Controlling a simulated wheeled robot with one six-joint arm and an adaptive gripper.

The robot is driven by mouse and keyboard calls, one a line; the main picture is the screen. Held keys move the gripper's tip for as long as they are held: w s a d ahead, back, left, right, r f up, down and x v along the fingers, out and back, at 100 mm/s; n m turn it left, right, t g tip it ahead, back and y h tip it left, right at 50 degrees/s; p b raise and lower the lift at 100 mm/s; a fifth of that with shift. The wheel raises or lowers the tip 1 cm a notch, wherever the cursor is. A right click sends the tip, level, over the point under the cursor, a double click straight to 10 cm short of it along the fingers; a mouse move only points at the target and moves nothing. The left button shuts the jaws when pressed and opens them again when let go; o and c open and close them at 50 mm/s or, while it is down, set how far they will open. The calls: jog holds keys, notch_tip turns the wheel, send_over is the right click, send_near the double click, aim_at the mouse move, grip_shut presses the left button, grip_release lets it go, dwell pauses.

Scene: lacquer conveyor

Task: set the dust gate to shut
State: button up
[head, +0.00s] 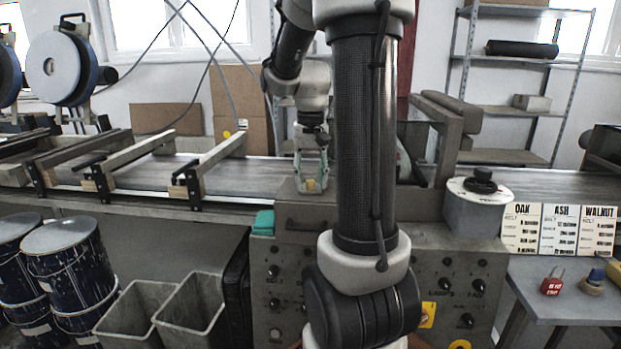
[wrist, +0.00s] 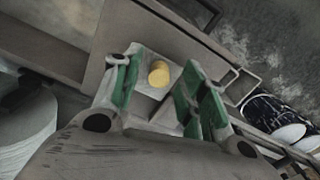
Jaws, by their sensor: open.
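A yellow round knob (head: 311,185) stands at the top of the grey control cabinet (head: 290,240), below my gripper (head: 311,172). In the wrist view the yellow knob (wrist: 159,73) shows between the two green-padded fingers of my gripper (wrist: 161,66), on a pale plate. My gripper is open, with gaps on both sides of the knob; I cannot tell how far the fingers reach down around it. No legible label names the dust gate, so I cannot tell for certain that this knob is its handle, nor its setting.
The conveyor belt (head: 265,170) runs behind the cabinet, with guide rails at left. Dark drums (head: 68,255) and grey bins (head: 190,312) stand at lower left. A side table with a red padlock (head: 552,282) is at right.

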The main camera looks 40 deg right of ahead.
jog(key=shift+f, duration=0.2)
grip_shut()
jog(key=shift+w+d+r, duration=0.1)
jog(key=shift+w+d, duration=1.5)
jog(key=shift+d, duration=0.25)
grip_release()
jog(key=shift+r, duration=0.1)
notch_tip(320, 180, up, 12)
